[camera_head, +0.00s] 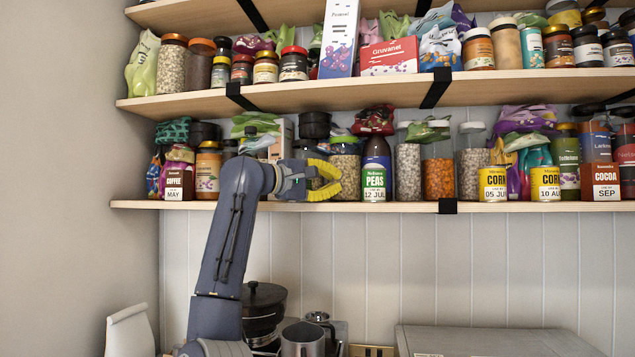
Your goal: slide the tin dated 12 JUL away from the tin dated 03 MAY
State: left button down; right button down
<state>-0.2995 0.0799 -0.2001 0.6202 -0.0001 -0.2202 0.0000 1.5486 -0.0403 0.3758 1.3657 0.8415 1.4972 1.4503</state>
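The tin dated 12 JUL (374,184) is a green-and-white PEAS tin standing upright at the front of the lowest shelf, before a dark bottle. A dark brown COFFEE tin (179,185) stands far to its left on the same shelf. Its label reads MAY, but I cannot make out the day. My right gripper (335,180) has yellow fingers spread apart, with nothing seen between them. It is just left of the PEAS tin, at about its height, with a small gap in the picture. The gripper and forearm hide part of the shelf between the tins. My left gripper is not in view.
Jars (408,172) and packets crowd the shelf behind the tins. Two yellow CORN tins (493,185) and a COCOA tin (601,182) stand to the right. The front strip between PEAS and CORN looks clear. The shelf board (520,207) ends just before the tins.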

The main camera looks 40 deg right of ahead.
aim_at(374, 186)
jog(key=shift+s+d, duration=0.65)
jog(key=shift+s, duration=0.2)
jog(key=shift+s+d, duration=0.6)
jog(key=shift+s, duration=0.2)
